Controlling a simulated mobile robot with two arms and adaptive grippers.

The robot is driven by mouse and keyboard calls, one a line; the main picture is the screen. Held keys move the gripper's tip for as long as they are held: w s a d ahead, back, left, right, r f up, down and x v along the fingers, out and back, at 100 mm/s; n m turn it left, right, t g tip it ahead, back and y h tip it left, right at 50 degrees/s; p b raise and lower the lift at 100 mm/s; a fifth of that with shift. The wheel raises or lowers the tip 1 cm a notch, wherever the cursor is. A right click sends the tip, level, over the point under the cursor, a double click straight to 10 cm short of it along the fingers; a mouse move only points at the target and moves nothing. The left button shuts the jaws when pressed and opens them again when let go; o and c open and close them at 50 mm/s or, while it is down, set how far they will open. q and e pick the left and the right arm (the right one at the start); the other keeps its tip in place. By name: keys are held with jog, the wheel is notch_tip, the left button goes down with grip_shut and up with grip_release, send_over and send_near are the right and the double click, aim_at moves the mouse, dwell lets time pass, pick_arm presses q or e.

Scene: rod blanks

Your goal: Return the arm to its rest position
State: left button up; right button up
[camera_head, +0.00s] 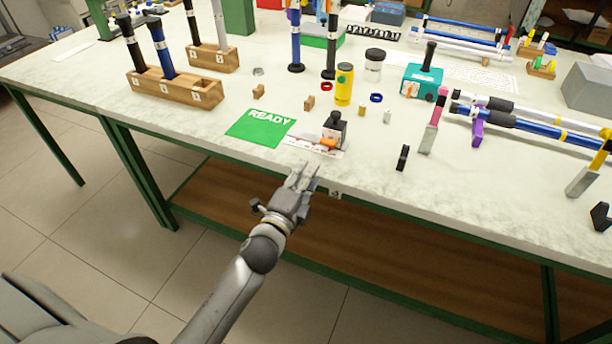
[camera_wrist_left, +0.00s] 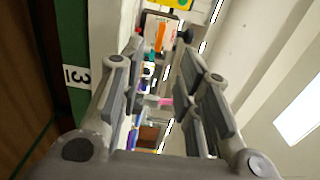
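My left gripper (camera_head: 303,176) is just off the front edge of the table (camera_head: 200,118) in the head view, close to the white strip with the black and orange item. In the left wrist view its two pairs of fingers (camera_wrist_left: 165,78) stand apart with nothing gripped between them. The gripper is empty and touches nothing that I can see. My left arm reaches up from the bottom of the head view, partly bent. My right gripper is not in either view.
A green READY card (camera_head: 260,127) and a black stamp-like item (camera_head: 334,130) lie near the front edge. Wooden rod holders (camera_head: 175,89), a yellow bottle (camera_head: 344,85) and a teal box (camera_head: 422,82) stand farther back. The floor in front is clear.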

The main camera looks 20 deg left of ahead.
pick_arm(q)
jog(key=s+f+n+g+p, duration=0.1)
jog(key=s+f+n+g, duration=0.3)
jog(key=f, duration=0.7)
jog(key=s+f+n+g, duration=0.15)
jog(key=s+f, duration=0.35)
jog(key=f, duration=0.6)
jog(key=s+f+n+g+p, duration=0.1)
jog(key=s+f+n+g, duration=0.3)
jog(key=f, duration=0.8)
jog(key=s+a+f+n+g, duration=0.1)
jog(key=s+f, duration=0.4)
jog(key=s, duration=0.7)
jog(key=s+f+n+g+p, duration=0.1)
jog(key=s+f+n+g, duration=0.2)
jog(key=s+f, duration=0.3)
jog(key=s+a+f+n+g, duration=0.1)
jog(key=s+f, duration=0.4)
jog(key=s, duration=1.2)
jog(key=shift+s+a+f+n+g+y, duration=0.35)
jog(key=shift+n+g, duration=0.3)
jog(key=shift+g, duration=0.6)
